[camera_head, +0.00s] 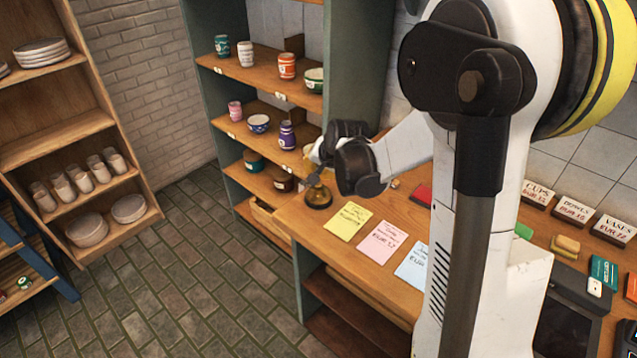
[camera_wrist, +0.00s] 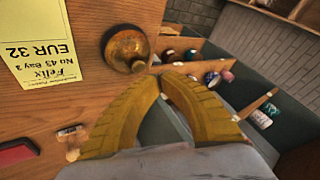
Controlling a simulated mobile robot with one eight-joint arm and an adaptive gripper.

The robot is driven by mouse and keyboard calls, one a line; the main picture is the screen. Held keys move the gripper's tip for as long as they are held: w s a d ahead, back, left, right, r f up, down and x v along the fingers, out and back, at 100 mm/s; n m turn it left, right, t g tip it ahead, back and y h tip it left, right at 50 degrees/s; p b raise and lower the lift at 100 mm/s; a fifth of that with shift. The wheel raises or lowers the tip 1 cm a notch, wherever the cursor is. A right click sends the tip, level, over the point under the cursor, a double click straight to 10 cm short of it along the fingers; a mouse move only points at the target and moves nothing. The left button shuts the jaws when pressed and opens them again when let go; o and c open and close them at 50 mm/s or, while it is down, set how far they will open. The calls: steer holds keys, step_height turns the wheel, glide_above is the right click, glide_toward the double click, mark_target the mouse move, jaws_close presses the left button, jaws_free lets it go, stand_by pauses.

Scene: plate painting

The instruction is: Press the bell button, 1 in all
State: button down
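In the wrist view the bell (camera_wrist: 125,48) lies just beyond my fingertips, to the upper left, with a dark base. My gripper (camera_head: 315,172) is just above the bell in the head view, pointing down to the left. In the wrist view my gripper's (camera_wrist: 160,79) yellow ribbed fingers meet at the tips, with nothing between them. I cannot tell whether the fingertips touch the bell; they appear apart from it.
A yellow note (camera_head: 348,221), a pink note (camera_head: 382,242) and a blue note (camera_head: 415,264) lie on the counter (camera_head: 320,240) right of the bell. A shelf (camera_head: 245,135) with cups and bowls stands behind. A small wooden stamp (camera_wrist: 72,147) lies near my fingers.

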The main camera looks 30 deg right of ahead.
step_height(320, 180, up, 5)
steer(key=p, duration=0.3)
steer(key=shift+f, duration=0.1)
stand_by(0.7)
steer(key=s+a+r+n+b, duration=0.1)
steer(key=s+a+r+n, duration=0.2)
steer(key=s, duration=0.4)
steer(key=s+a+r+n+b, duration=0.1)
steer(key=s+a+r+n, duration=0.1)
steer(key=s+a+r, duration=0.3)
steer(key=s+a+f+n, duration=0.1)
steer(key=s+a+n, duration=0.1)
steer(key=s, duration=0.5)
steer(key=s+a+f+n+b, duration=0.1)
steer(key=s+a+f+n, duration=0.1)
steer(key=s, duration=0.5)
steer(key=shift+s, duration=0.35)
steer(key=shift+a, duration=0.1)
